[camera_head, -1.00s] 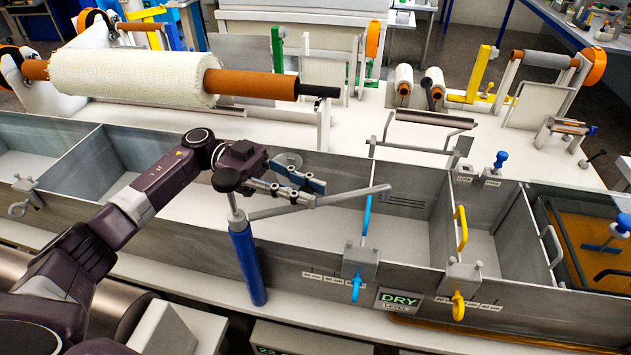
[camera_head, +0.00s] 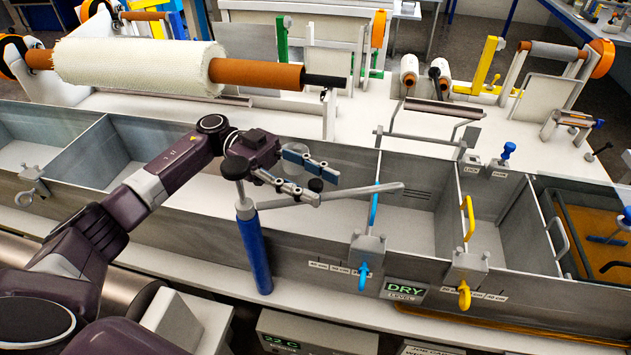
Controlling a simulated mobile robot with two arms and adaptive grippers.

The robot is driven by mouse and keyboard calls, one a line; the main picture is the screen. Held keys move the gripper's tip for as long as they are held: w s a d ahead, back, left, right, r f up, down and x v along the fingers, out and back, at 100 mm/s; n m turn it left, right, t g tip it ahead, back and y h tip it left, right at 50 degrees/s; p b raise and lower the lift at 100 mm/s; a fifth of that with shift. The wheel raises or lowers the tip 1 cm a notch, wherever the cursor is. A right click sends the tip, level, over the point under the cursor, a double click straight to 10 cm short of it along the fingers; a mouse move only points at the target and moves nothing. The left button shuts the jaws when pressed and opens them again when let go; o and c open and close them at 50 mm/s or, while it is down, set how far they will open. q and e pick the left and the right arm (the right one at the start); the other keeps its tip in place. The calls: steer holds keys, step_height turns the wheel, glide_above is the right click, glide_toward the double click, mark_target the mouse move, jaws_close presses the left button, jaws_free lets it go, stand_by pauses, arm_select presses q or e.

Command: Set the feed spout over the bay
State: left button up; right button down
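The feed spout (camera_head: 357,193) is a grey pipe that reaches right from the top of a blue post (camera_head: 253,250) at the front of the trough. Its free end shows near the divider with the blue handle (camera_head: 373,212); I cannot tell exactly which bay lies under it. My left gripper (camera_head: 328,188) is at the pipe, right of the post. My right gripper is not in view.
The grey trough has several bays (camera_head: 406,222). A yellow-handled divider (camera_head: 468,217) stands farther right, and an amber bath (camera_head: 600,240) is at the far right. A white fabric roll (camera_head: 140,68) hangs behind. A sign reading DRY LEVEL (camera_head: 404,290) is on the front.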

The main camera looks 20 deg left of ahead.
arm_select(q)
steer(key=shift+w+a, duration=0.1)
steer(key=v, duration=1.1)
steer(key=shift+a, duration=0.4)
stand_by(0.3)
